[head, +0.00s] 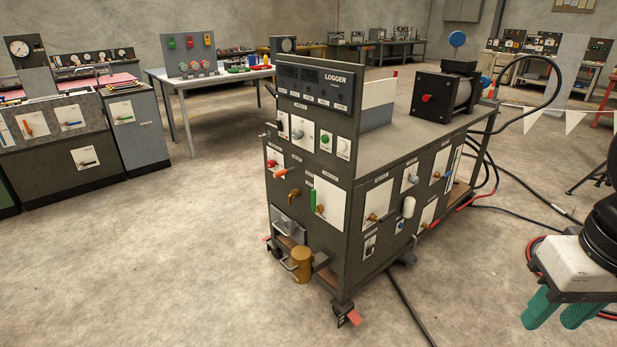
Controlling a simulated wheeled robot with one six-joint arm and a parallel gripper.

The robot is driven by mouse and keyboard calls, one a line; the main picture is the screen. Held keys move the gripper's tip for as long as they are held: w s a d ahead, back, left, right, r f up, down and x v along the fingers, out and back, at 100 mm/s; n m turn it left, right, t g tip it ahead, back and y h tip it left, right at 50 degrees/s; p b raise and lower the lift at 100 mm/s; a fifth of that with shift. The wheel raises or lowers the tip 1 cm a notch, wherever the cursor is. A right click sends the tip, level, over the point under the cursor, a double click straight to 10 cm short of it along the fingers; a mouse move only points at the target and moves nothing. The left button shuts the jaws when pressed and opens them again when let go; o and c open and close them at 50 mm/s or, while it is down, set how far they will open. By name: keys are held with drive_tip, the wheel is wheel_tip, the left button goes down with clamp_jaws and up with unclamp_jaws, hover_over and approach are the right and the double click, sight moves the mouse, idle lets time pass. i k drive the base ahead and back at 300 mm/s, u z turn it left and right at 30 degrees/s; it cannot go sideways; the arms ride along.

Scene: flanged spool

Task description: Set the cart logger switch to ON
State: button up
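The cart (345,230) stands in the middle of the head view, with a dark display panel marked LOGGER (336,78) at its upper front. My gripper (560,312) is at the lower right, well away from the cart. Its two green fingers are apart with nothing visible between them.
The cart front also carries a red knob (271,163), an orange handle (280,173), a green lever (313,200) and a brass cylinder (302,264) sticking out low. Black cables (410,305) lie on the floor right of the cart. Floor left of the cart is clear.

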sight(279, 121)
drive_tip(key=k, duration=0.65)
drive_tip(key=u, duration=0.4)
drive_tip(key=i, duration=0.45)
drive_tip(key=u, duration=0.85)
drive_tip(key=i, duration=1.5)
drive_tip(key=z, duration=0.8)
drive_tip(key=i, duration=0.65)
drive_tip(key=z, duration=0.7)
